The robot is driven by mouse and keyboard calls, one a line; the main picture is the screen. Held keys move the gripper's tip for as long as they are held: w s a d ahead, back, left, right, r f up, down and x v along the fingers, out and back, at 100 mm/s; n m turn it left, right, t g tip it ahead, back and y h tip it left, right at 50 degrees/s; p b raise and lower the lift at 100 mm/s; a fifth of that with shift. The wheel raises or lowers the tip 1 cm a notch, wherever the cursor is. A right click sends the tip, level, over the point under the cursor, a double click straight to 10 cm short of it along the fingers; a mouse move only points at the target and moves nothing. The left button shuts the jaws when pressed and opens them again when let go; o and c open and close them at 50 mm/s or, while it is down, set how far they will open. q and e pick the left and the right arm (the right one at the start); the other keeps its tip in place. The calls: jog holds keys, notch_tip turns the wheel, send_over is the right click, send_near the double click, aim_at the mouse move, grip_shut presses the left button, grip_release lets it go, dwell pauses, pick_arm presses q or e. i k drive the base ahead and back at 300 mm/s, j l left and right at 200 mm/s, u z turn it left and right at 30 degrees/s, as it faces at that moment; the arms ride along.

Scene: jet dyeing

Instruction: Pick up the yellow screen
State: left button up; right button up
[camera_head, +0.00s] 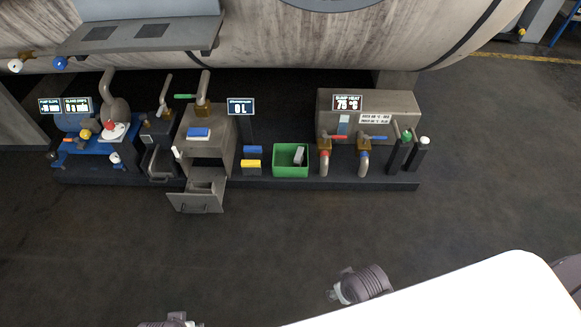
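The yellow screen (250,164) is a small yellow-topped piece on a dark block on the low black platform. It is just in front of a similar blue piece (252,149) and left of a green bin (290,171). My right gripper (340,288) is at the bottom, beside a purple-grey arm part, well in front of the platform. Its fingers are too unclear to tell open from shut. My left gripper (165,321) is mostly cut off by the bottom edge, and its fingers do not show clearly. Both are far from the yellow screen.
A grey cabinet (222,148) with a blue-and-white piece (198,132) on top has an open drawer (196,198) jutting forward. Red- and blue-handled valves (325,158) stand right of the bin, which holds a grey block (299,156). The floor (270,245) in front is clear.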

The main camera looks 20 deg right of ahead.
aim_at(249, 167)
jog(key=i+l+u, duration=0.15)
jog(key=u, duration=0.3)
jog(key=i+l+u, duration=0.15)
jog(key=u, duration=0.3)
jog(key=l, duration=0.1)
